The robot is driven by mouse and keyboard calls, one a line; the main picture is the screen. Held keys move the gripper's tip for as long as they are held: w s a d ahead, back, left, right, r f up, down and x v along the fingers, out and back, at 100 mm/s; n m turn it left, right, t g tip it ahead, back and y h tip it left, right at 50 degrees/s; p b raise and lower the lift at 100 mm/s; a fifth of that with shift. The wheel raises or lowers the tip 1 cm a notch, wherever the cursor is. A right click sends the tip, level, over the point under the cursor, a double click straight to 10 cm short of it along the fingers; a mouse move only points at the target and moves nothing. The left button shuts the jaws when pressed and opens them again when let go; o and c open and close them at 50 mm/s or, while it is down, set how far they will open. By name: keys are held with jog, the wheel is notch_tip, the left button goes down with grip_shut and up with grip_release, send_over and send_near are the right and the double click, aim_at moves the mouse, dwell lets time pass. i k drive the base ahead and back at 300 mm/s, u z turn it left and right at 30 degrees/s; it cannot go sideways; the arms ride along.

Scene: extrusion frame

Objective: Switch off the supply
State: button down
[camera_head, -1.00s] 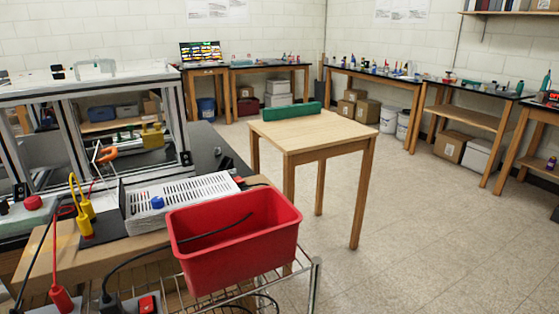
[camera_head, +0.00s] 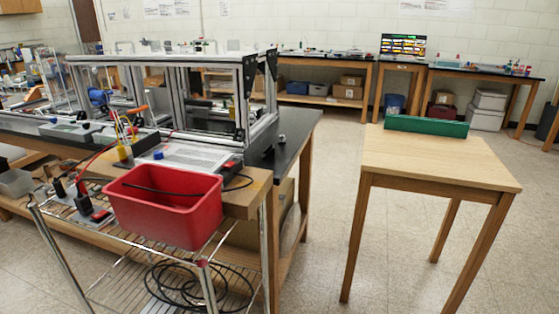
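The supply looks like a low white box with a slotted top (camera_head: 192,153) on the wooden bench, behind the red bin, which hides part of its front. A blue knob (camera_head: 158,155) sits at its left end. A small dark part with red on it (camera_head: 232,165) shows at its right end; I cannot tell whether it is a switch. A grey socket strip at the left of the bin has black plugs (camera_head: 83,203) and a red switch (camera_head: 100,215); its position is too small to read. My gripper is not in view.
The red bin (camera_head: 165,215), with a black cable over it, stands on a wire cart (camera_head: 135,270). Coiled black cable (camera_head: 185,285) lies on its lower shelf. A wooden table (camera_head: 440,160) stands at right. Open floor (camera_head: 320,250) lies between. An aluminium frame (camera_head: 245,100) stands behind.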

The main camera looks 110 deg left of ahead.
aim_at(229, 164)
jog(key=i, duration=0.65)
jog(key=u, duration=0.45)
jog(key=k, duration=0.2)
jog(key=u, duration=3.35)
jog(key=k, duration=0.2)
jog(key=u, duration=1.2)
jog(key=i, duration=1.7)
jog(key=u, duration=0.25)
